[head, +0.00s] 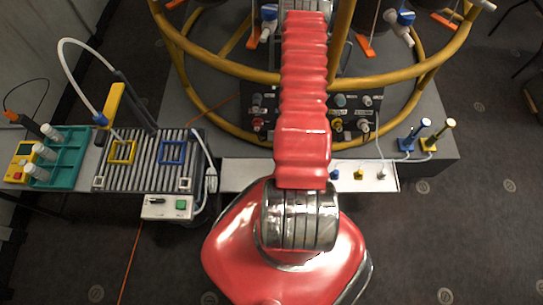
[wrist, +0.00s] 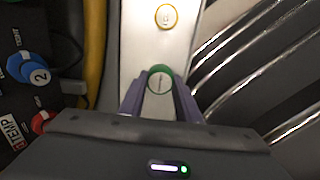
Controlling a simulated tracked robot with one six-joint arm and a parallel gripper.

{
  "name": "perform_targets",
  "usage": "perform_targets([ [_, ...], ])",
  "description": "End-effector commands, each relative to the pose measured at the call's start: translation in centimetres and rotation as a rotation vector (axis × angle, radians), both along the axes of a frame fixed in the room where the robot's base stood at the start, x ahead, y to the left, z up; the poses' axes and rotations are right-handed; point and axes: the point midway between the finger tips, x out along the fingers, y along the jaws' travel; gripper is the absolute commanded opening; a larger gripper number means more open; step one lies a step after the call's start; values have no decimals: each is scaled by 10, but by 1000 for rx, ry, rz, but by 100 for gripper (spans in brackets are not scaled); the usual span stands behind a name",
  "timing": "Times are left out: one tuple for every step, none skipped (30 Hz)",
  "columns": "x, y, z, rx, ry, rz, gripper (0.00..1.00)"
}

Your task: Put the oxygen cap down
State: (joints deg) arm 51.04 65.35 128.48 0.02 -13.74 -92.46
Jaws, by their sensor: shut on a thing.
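The oxygen cap (wrist: 160,71), a round piece with a green rim and a pale face, is between the two purple-grey fingers of my gripper (wrist: 159,88) in the wrist view. The gripper is shut on it. The white shelf (wrist: 144,40) runs behind the cap; I cannot tell whether the cap touches it. In the head view, the white shelf (head: 243,175) lies below the panel, and my red arm covers its middle. My gripper and the cap are hidden there.
A yellow-ringed round mark or cap (wrist: 166,16) is on the shelf ahead. A yellow rail (wrist: 94,45) and a blue knob (wrist: 38,76) are at left. The shelf's right part holds small blue, yellow (head: 359,175) and white pieces. A ribbed rack (head: 150,165) stands left.

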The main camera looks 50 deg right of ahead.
Motion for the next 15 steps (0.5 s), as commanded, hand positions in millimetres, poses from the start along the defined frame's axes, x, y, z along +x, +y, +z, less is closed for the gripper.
perform_targets([
  [0,0,0,0,0,0,0],
  [0,0,0,0,0,0,0],
  [0,0,0,-1,-1,0,0],
  [0,0,0,-1,-1,0,0],
  [0,0,0,-1,-1,0,0],
  [0,0,0,-1,-1,0,0],
  [0,0,0,-1,-1,0,0],
  [0,0,0,-1,-1,0,0],
  [0,0,-1,-1,-1,0,0],
  [0,0,-2,-1,-1,0,0],
  [0,-1,-4,-1,-1,0,0],
  [0,0,-7,0,0,0,0],
  [0,0,-10,0,0,-1,0],
  [0,0,-13,1,1,-1,0],
  [0,0,-17,0,0,-1,0],
])
